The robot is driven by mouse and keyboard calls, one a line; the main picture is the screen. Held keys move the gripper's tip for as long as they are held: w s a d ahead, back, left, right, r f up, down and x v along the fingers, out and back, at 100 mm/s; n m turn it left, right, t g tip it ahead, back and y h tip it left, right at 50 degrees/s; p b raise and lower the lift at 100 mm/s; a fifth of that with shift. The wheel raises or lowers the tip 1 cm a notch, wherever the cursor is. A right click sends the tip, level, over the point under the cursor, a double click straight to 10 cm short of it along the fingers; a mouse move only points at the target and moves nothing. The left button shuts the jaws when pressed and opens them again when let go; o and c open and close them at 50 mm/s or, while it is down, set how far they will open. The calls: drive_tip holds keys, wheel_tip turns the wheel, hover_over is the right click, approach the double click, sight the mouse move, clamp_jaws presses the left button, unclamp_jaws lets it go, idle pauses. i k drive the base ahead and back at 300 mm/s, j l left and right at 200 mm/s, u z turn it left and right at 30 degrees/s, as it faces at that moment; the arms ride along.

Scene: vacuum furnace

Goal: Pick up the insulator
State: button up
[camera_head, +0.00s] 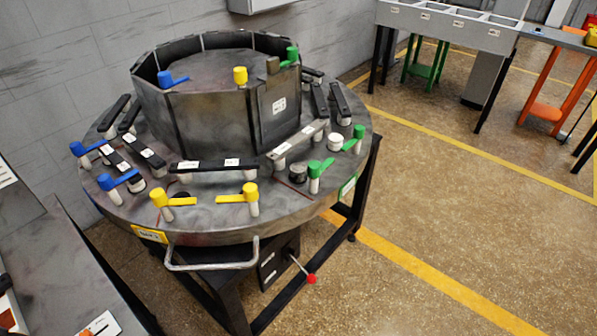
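A round grey vacuum furnace base (215,232) stands on a black frame, with a many-sided metal chamber (190,128) in its middle. White cylinders are on the base; a short one (335,143) stands at the right, beside a green-handled clamp (355,138). More white posts show under blue-handled (120,182), yellow-handled (251,198) and green-handled clamps (316,172). A long dark bar (205,166) and a grey bar (298,139) lie across the front. I cannot tell which piece is the insulator. My gripper is not in view.
A metal handle (212,266) and a lever with a red knob (311,279) stick out in front. A grey bench (70,285) fills the lower left. A bench with bins (450,24) and an orange-legged table (545,90) stand at the back right. The floor at right is clear.

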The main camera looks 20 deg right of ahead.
sight(297, 170)
drive_tip(key=i+l, duration=0.1)
drive_tip(key=l, duration=1.6)
drive_tip(key=i, duration=0.55)
drive_tip(key=l+z, duration=0.05)
